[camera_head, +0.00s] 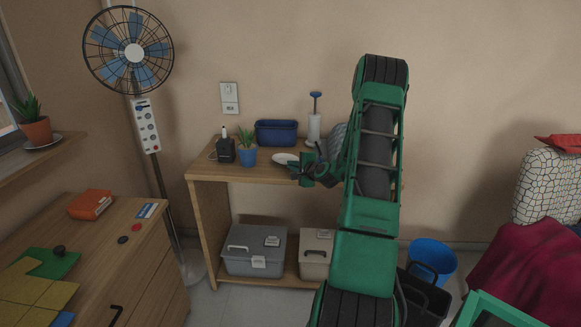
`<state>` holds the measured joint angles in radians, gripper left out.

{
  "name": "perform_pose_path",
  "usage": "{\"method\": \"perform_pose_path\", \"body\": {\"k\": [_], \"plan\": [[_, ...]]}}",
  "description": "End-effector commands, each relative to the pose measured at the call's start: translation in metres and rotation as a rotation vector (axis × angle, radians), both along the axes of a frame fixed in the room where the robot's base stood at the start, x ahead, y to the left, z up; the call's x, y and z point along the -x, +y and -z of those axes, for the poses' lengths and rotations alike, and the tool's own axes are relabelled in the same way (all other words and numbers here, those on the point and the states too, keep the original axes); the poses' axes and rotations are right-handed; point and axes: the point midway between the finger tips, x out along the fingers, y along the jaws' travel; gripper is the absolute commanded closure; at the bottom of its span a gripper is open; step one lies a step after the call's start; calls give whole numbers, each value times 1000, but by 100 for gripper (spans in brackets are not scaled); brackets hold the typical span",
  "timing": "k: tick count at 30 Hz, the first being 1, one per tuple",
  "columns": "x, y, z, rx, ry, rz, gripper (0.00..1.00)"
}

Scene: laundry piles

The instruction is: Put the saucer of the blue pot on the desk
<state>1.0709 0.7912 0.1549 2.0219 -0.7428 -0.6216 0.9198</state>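A blue pot (248,157) with a small green plant stands on the wooden table with a lower shelf (208,176) against the back wall. A white saucer (283,158) is just right of the pot, partly hidden by my gripper. My green and black gripper (296,169) is at the saucer's right edge. I cannot tell whether the fingers are closed on the saucer, or whether it rests on the tabletop. A wooden drawer unit (150,238), possibly the desk, stands at the lower left.
A blue bin (276,133), a black device (225,150) and a paper-roll holder (314,128) share the table. Grey (254,251) and beige (315,255) boxes sit below. An orange box (91,204) and board pieces lie on the drawer unit. A fan (134,53) stands between.

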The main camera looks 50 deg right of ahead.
Motion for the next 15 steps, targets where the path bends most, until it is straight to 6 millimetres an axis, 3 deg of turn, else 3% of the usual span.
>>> {"method": "perform_pose_path", "body": {"k": [15], "plan": [[0, 0, 5, 0, 0, 1, 100]]}}
